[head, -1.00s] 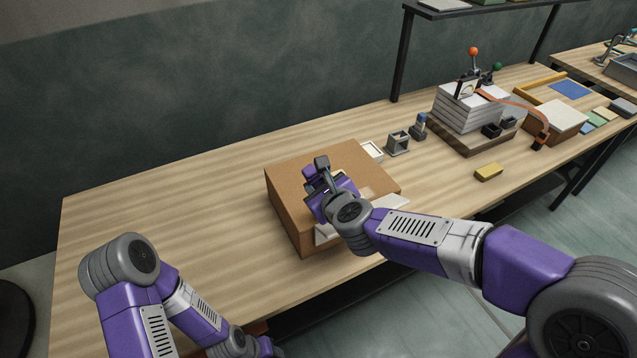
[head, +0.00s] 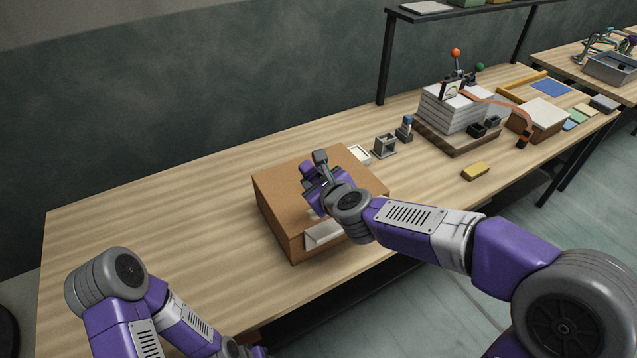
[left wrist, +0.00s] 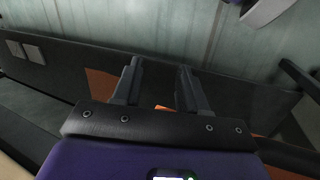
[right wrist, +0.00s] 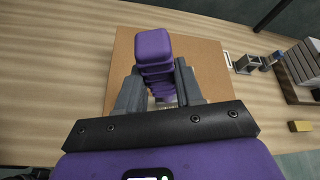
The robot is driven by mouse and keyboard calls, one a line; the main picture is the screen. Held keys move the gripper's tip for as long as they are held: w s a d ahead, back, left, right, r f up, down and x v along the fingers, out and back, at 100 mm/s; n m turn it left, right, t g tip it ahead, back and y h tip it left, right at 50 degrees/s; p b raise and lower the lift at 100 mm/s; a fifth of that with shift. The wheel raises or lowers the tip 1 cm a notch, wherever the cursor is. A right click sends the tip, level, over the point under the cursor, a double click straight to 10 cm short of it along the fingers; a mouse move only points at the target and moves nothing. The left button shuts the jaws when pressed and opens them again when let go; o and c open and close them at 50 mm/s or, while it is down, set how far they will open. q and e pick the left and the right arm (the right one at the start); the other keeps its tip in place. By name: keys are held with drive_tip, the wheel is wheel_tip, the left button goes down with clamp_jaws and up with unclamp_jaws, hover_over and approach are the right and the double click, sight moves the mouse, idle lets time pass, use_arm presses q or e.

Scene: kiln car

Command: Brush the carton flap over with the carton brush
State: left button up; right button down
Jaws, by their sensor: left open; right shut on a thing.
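The brown carton (head: 285,180) stands on the bench, and its top fills the middle of the right wrist view (right wrist: 208,72). A pale flap-like panel (head: 322,236) shows at its front side, partly hidden by my right arm. My right gripper (head: 318,172) is over the carton. It is shut on the carton brush (right wrist: 153,50), whose purple ridged handle shows in the right wrist view. The brush's lower end is mostly hidden by the fingers, so I cannot tell whether it touches the flap. My left gripper (left wrist: 158,88) is open and empty, low in front of the bench.
Behind the carton are a small white tray (head: 359,154), a grey holder (head: 385,146) and a blue-topped bottle (head: 405,129). A yellow block (head: 475,171) and a stack of grey slabs (head: 450,110) are to the right. The bench's left part is clear.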

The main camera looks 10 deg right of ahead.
drive_tip(key=shift+w+a, duration=0.25)
drive_tip(key=shift+w, duration=0.3)
drive_tip(key=shift+w+a, duration=0.2)
drive_tip(key=shift+w, duration=0.3)
wheel_tip(320, 180, up, 7)
drive_tip(key=p, duration=0.7)
drive_tip(key=shift+r, duration=0.1)
drive_tip(key=c, duration=1.4)
unclamp_jaws()
drive_tip(key=shift+c, duration=0.2)
clamp_jaws()
